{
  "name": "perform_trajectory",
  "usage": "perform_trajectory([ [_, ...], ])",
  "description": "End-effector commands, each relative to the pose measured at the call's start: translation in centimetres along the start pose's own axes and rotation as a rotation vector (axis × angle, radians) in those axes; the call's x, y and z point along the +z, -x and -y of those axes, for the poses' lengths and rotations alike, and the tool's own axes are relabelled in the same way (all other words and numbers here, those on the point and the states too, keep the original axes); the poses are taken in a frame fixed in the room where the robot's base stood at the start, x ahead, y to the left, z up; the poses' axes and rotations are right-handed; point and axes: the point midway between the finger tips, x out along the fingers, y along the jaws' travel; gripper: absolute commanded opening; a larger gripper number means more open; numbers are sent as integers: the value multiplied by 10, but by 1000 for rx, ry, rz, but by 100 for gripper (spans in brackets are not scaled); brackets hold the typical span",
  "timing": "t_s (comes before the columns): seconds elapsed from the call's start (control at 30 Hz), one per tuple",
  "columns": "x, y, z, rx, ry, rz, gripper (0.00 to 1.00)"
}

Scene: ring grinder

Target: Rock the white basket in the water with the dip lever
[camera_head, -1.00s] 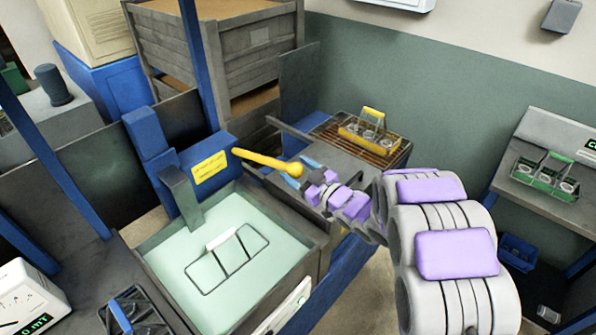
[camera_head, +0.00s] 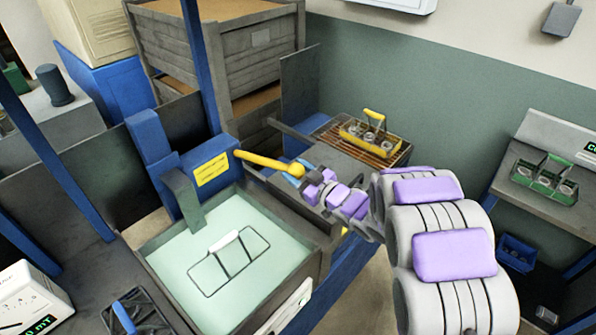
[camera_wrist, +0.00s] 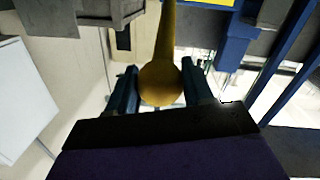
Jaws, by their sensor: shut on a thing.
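The yellow dip lever (camera_head: 262,161) reaches out to the right from the blue post beside the tank and ends in a round knob. My gripper (camera_head: 299,172) is at that knob. In the wrist view the knob (camera_wrist: 161,84) sits between the two fingers of my gripper (camera_wrist: 160,90), which is shut on it. The white basket (camera_head: 229,262) shows as a dark wire outline with a white handle (camera_head: 224,240) in the pale green water of the tank (camera_head: 312,262). How deep it sits is hard to tell.
A yellow basket (camera_head: 352,133) with several rings stands on a grate behind my arm. A green basket (camera_head: 545,180) with rings is on the right shelf. A black basket (camera_head: 140,310) and a white meter (camera_head: 30,300) are at the lower left.

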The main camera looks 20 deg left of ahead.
Motion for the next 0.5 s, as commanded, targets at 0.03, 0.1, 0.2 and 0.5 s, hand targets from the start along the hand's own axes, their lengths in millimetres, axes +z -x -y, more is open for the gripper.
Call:
perform_trajectory([
  [0.03, -16, -3, -3, -6, 5, 8, 0],
  [0.1, -24, -5, -5, -12, 7, 33, 0],
  [0.2, -35, -9, -8, -20, 8, 66, 0],
  [0.5, -62, -21, -14, -45, 17, 154, 0],
])
